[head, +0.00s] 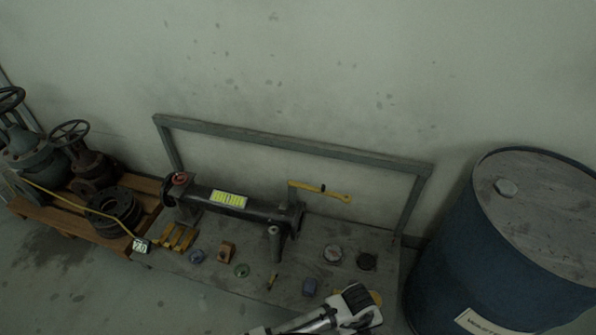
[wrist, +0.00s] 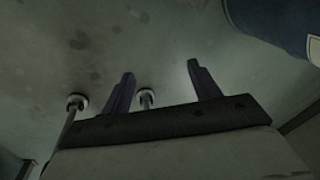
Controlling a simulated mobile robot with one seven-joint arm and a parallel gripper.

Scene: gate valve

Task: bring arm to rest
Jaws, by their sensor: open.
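My arm (head: 345,312) enters the head view at the bottom centre, a white link with a dark ribbed joint in front of the bench. My gripper (wrist: 163,85) shows in the wrist view with its two dark fingers apart and nothing between them. Its fingers cannot be made out in the head view. In the wrist view the fingers stand against a stained grey surface. The black pipe with a yellow label (head: 229,199) lies along the bench (head: 215,273), with a red-topped fitting (head: 180,179) at its left end. I see no contact between my gripper and anything.
A blue drum (head: 463,262) stands close at the right; a blue shape (wrist: 268,22) fills the wrist view's top right. Several small items lie on the bench, including a wooden block (head: 227,252). Valves (head: 92,170) stand on a pallet at left. Bare floor shows at lower left.

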